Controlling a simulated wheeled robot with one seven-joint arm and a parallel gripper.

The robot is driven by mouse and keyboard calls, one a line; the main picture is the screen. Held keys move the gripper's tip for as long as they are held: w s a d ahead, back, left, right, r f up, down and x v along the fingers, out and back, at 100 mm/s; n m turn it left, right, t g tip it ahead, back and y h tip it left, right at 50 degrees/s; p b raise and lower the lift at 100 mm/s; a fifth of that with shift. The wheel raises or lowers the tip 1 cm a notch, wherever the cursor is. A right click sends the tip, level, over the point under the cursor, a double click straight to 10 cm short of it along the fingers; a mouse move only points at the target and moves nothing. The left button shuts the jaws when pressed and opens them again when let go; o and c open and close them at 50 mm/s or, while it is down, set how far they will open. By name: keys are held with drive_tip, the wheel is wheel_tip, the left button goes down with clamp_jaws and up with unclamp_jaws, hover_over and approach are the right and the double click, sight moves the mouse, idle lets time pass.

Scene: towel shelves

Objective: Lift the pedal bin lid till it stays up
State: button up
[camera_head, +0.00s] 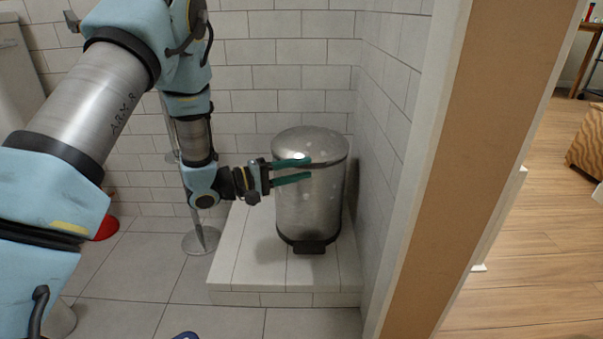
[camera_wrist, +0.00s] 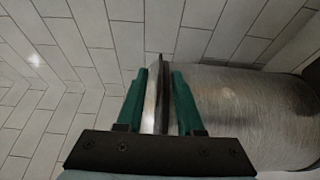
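The pedal bin (camera_head: 310,210) is a brushed-metal cylinder with a dark base. It stands upright on a tiled step, and its domed lid (camera_head: 318,142) looks down on the body. A dark pedal (camera_head: 311,247) sticks out at its front foot. My gripper (camera_head: 307,170) has two green fingers at the bin's upper front left, one above the other near the lid seam. In the wrist view the fingers of my gripper (camera_wrist: 158,78) are apart, with the thin lid rim (camera_wrist: 158,100) between them and the bin body (camera_wrist: 245,105) to the right. I cannot tell whether either finger touches.
The tiled step (camera_head: 250,270) carries the bin. A tiled wall (camera_head: 385,130) stands close on the bin's right, with another behind it. A wood-edged partition (camera_head: 470,150) is nearer on the right. A metal stand (camera_head: 200,240) and a red object (camera_head: 107,229) are at left.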

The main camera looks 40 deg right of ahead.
drive_tip(key=shift+s+d, duration=0.1)
drive_tip(key=shift+d, duration=0.15)
clamp_jaws()
idle(1.4)
